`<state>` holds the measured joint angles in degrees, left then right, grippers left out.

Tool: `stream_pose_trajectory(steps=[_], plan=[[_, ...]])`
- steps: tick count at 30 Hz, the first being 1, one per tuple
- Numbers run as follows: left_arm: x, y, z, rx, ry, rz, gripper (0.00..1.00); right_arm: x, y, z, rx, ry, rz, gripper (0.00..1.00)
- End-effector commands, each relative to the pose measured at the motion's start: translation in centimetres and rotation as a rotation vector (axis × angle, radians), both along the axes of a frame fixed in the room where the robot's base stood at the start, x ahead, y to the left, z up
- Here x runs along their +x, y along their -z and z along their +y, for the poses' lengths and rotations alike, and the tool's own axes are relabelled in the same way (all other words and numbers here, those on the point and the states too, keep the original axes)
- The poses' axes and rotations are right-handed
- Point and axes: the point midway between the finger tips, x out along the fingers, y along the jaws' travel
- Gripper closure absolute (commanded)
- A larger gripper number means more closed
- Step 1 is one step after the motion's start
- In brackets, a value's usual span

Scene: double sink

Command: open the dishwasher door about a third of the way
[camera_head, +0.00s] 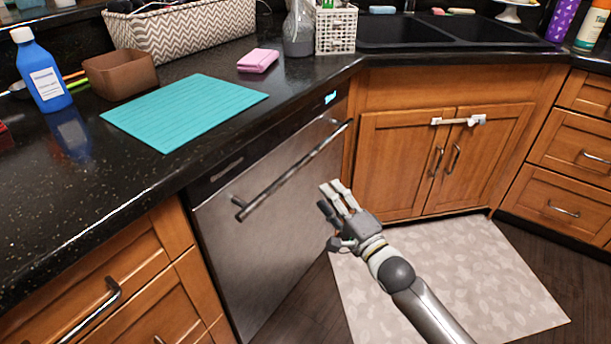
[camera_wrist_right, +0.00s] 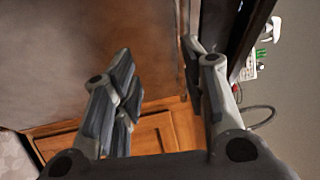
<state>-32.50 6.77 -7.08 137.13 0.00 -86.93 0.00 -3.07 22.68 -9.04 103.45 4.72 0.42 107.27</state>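The dishwasher door (camera_head: 265,235) is a brushed steel front under the black counter, and it looks shut. Its long bar handle (camera_head: 290,172) runs across the upper part below a dark control strip. In the right wrist view, the open fingers (camera_wrist_right: 157,55) show against a large brownish panel, probably the door (camera_wrist_right: 80,45). The handle cannot be made out there. My left gripper is not in view.
A pale mat (camera_head: 450,270) lies on the floor. The counter holds a teal mat (camera_head: 185,110), a blue bottle (camera_head: 42,75) and a pink sponge (camera_head: 258,60).

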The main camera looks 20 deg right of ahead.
Motion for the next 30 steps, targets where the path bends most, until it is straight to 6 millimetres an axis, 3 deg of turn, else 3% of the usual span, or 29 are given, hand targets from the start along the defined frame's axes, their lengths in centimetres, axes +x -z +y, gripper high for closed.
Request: stream_pose_trajectory(steps=[4, 10, 30], plan=[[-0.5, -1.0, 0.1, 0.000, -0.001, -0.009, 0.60, -0.2, -2.0, 0.6, 0.073, -0.032, -0.044, 0.60], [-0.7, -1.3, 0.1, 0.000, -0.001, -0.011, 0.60, 0.8, -2.9, 1.0, 0.093, -0.040, -0.054, 0.60], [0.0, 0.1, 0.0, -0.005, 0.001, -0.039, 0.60, 9.2, -4.3, 3.3, 0.089, -0.039, -0.050, 0.60]])
